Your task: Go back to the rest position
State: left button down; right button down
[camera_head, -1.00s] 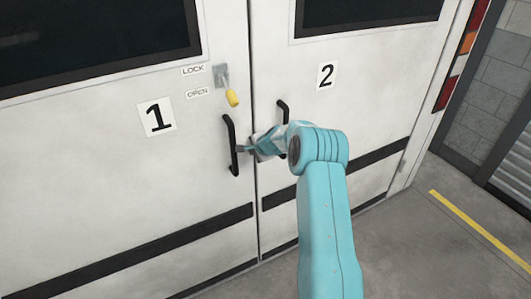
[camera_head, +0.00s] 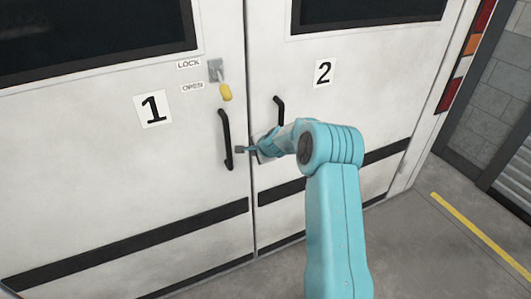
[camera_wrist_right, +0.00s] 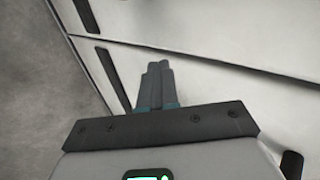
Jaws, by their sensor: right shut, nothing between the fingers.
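My right gripper (camera_head: 241,150) is in front of the white double doors, near the seam between them. Its fingers point left, toward the black handle (camera_head: 226,139) of door 1, with a small gap that is hard to judge. In the right wrist view the gripper (camera_wrist_right: 157,70) has its fingers together with nothing between them. My right arm comes in from the bottom right and covers part of door 2 (camera_head: 345,100). My left gripper is in neither view.
Door 1 (camera_head: 80,170) and door 2 look closed. The yellow-tipped latch lever (camera_head: 225,92) hangs down beside the OPEN label (camera_head: 192,87). Door 2 has a black handle (camera_head: 279,111) close to my wrist. Bare floor (camera_head: 420,250) with a yellow line lies at right.

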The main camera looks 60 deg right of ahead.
jog(key=shift+a+v, duration=0.2)
jog(key=shift+v, duration=4.1)
jog(key=a+f+m+g+y, duration=0.1)
jog(key=a+f+m+y, duration=0.2)
jog(key=a+f+m, duration=0.7)
jog(key=a+f+m+g+y, duration=0.1)
jog(key=a+f+m+y, duration=0.25)
jog(key=a+m, duration=0.8)
jog(key=a+f+m+g+y, duration=0.15)
jog(key=a+f+m, duration=0.55)
jog(key=a, duration=0.7)
jog(key=s+a+f+m+g, duration=0.2)
jog(key=s+a+f+m, duration=0.1)
jog(key=s+a+m, duration=0.3)
jog(key=s+a+f+m+g, duration=0.2)
jog(key=s+a+m, duration=0.5)
jog(key=m, duration=0.8)
jog(key=s+f, duration=0.1)
jog(key=s, duration=0.2)
jog(key=shift+s+a+f+y, duration=0.15)
jog(key=shift+a+f+y, duration=0.15)
